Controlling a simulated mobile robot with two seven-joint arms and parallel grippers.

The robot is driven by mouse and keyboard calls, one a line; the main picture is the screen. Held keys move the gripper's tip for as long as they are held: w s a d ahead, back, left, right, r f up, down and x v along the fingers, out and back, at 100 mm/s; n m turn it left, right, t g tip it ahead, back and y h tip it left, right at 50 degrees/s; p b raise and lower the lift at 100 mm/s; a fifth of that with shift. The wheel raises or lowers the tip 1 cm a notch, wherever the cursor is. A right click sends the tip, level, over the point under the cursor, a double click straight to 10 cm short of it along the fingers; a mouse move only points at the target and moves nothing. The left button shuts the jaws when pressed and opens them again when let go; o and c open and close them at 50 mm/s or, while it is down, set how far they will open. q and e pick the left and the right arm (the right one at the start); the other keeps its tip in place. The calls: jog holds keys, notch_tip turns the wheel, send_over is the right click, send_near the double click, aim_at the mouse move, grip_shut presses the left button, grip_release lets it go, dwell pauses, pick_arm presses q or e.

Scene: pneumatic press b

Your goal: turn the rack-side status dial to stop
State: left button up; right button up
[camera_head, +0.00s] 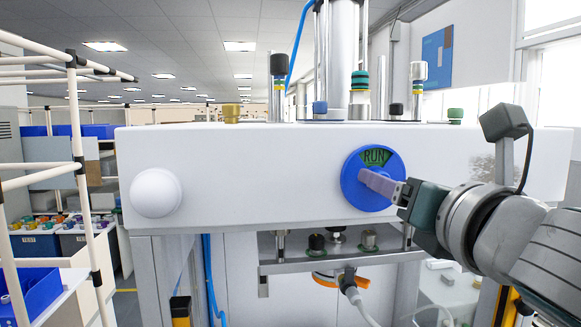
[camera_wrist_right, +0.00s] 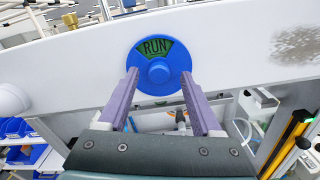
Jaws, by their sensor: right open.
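The status dial (camera_head: 359,192) is a round blue disc on the white front panel of the press, with a green window that reads RUN. In the right wrist view the dial (camera_wrist_right: 157,70) shows RUN at its top and a round blue knob in its middle. My right gripper (camera_head: 368,180) reaches in from the right in front of the dial. In the wrist view its purple fingers (camera_wrist_right: 159,85) are open, one on each side of the knob. I cannot tell whether they touch the dial. My left gripper is not in view.
A white round knob (camera_head: 155,193) sits on the left of the panel (camera_head: 262,180). A metal shelf (camera_head: 335,260) with fittings is under the panel. A cream pipe rack (camera_head: 78,150) stands at the left. A yellow-black post (camera_wrist_right: 285,143) is at the right.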

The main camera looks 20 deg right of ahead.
jog(key=shift+w+d, duration=0.1)
jog(key=shift+w, duration=0.6)
jog(key=shift+c, duration=0.3)
grip_shut()
